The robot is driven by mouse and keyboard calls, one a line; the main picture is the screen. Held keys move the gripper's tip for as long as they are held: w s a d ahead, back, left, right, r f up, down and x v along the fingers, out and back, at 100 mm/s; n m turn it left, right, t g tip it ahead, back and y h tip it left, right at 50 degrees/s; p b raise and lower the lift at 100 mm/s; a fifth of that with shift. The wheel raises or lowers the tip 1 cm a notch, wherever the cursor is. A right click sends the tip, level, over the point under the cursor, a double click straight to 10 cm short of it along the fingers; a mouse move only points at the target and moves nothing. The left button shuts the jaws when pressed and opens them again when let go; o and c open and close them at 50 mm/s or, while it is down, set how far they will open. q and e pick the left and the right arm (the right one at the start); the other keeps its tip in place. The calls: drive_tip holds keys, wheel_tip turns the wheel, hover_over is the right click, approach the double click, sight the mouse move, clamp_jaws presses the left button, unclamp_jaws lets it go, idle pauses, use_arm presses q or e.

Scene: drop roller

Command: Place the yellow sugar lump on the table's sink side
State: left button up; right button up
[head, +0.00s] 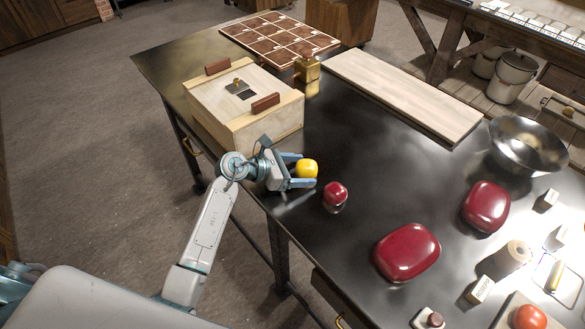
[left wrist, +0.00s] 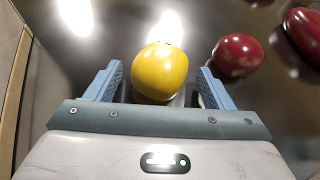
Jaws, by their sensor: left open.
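The yellow sugar lump (head: 307,167) is a smooth rounded piece near the dark table's (head: 365,185) front edge. It also shows in the middle of the left wrist view (left wrist: 160,72). My left gripper (head: 303,171) is open, with its blue fingers on either side of the lump. In the left wrist view a gap shows between the lump and each finger. I cannot tell whether the lump rests on the table. My right gripper is not in view. I cannot make out a sink in the head view.
A small red piece (head: 335,192) stands just right of the lump, with larger red pieces (head: 407,251) (head: 486,206) farther right. A lidded wooden box (head: 265,125) is behind my left gripper. A pale board (head: 400,92) and metal bowl (head: 528,145) lie farther back. The table's middle is clear.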

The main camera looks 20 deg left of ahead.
use_arm(q)
drive_tip(key=shift+s+a, duration=0.1)
drive_tip(key=shift+a, duration=0.1)
drive_tip(key=b+v, duration=0.3)
drive_tip(key=v, duration=0.7)
drive_tip(key=shift+s+a+r+b, duration=0.15)
drive_tip(key=shift+s+a+b, duration=0.1)
drive_tip(key=shift+b, duration=0.15)
drive_tip(key=shift+s+a+r, duration=0.25)
